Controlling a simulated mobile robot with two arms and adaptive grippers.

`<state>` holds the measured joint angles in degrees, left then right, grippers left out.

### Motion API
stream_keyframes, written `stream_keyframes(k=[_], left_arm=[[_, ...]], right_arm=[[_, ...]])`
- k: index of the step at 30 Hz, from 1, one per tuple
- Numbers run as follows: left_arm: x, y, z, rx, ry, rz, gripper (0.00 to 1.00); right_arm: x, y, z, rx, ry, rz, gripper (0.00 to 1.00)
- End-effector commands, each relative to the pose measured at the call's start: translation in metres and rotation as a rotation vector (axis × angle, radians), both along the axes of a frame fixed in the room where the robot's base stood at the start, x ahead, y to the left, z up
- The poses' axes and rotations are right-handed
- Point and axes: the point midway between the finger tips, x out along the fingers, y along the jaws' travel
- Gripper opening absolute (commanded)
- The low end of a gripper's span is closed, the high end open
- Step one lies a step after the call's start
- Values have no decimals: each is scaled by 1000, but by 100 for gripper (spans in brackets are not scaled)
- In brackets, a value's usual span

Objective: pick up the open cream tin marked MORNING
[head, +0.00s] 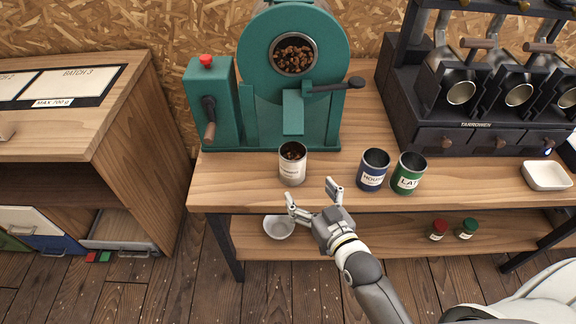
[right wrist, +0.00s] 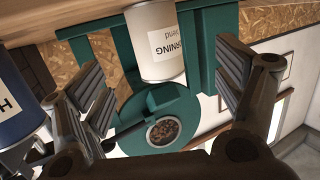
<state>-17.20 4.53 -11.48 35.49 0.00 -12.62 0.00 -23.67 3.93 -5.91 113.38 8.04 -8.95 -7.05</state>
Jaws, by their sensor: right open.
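The open cream tin (head: 292,166) stands upright on the wooden bench in front of the green roaster, with dark beans showing inside. My right gripper (head: 311,193) is open and empty, just in front of the tin at the bench's front edge. In the right wrist view its fingers (right wrist: 160,95) are spread to both sides of the tin, which lies beyond them. My left gripper does not show.
A blue tin (head: 373,171) marked HOUSE and a green tin (head: 408,174) stand right of the cream tin. The green roaster (head: 318,125) is behind. A black sample roaster (head: 460,140) and a white dish (head: 545,176) stand farther right. A bowl (head: 278,227) sits on the lower shelf.

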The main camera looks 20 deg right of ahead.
Motion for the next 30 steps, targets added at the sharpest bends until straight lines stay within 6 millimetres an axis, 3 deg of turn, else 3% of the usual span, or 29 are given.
stream_keyframes(k=[9,18,26,30], left_arm=[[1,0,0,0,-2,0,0],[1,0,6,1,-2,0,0],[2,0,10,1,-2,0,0],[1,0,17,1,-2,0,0]], right_arm=[[15,-6,30,23,-165,-30,87],[56,-1,31,25,-165,-29,87],[74,2,32,23,-164,-29,87],[95,4,33,23,-166,-29,87]])
